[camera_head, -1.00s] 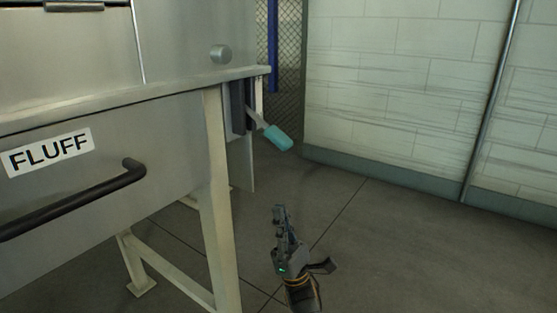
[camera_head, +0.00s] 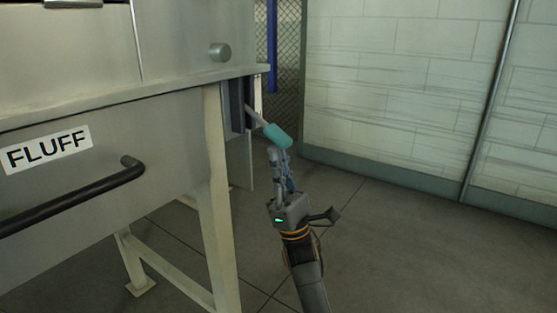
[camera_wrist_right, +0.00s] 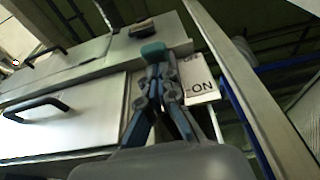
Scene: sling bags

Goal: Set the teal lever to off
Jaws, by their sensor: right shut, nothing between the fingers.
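The teal lever (camera_head: 277,135) sticks out to the right from a dark slot on the side of the metal machine, its grey shaft sloping down to the teal grip. My right gripper (camera_head: 279,155) is shut and empty, with its fingertips right under the teal grip, at or very near contact. In the right wrist view the teal grip (camera_wrist_right: 153,50) shows just past the closed fingertips (camera_wrist_right: 157,70). My left gripper is not in view.
The machine's front panel carries a "FLUFF" label (camera_head: 46,150) and a black handle (camera_head: 75,199). A pale machine leg (camera_head: 217,200) stands left of my right arm. A block wall (camera_head: 400,80) is at the right. The floor between is clear.

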